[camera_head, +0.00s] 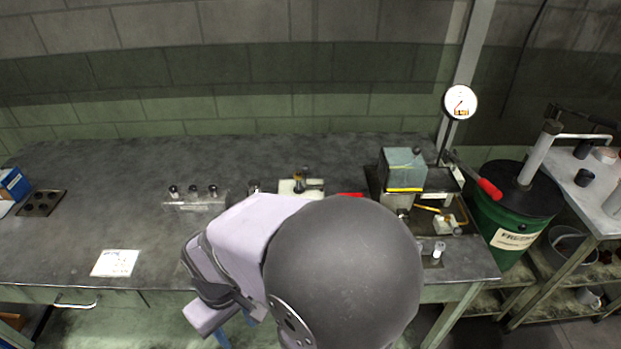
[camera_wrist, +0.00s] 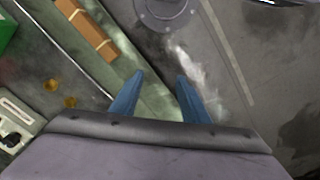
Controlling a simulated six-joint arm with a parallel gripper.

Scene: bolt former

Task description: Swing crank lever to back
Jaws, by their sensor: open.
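A lever with a red grip (camera_head: 489,187) sticks out to the right of the grey box-shaped machine (camera_head: 403,168), at the right end of the bench. A second red part (camera_head: 351,194) shows just behind my arm, left of the machine; most of it is hidden and I cannot tell which is the crank lever. My gripper (camera_wrist: 160,78) is open and empty in the wrist view, its blue fingers pointing down past the bench's front edge. In the head view my arm hides most of it. It is well away from both red parts and touches neither.
A round dial gauge (camera_head: 460,102) stands behind the machine. A green drum (camera_head: 511,222) and a shelf (camera_head: 590,200) stand right of the bench. A rack of small cylinders (camera_head: 195,206) and a paper sheet (camera_head: 115,263) lie on the bench. Its left middle is mostly clear.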

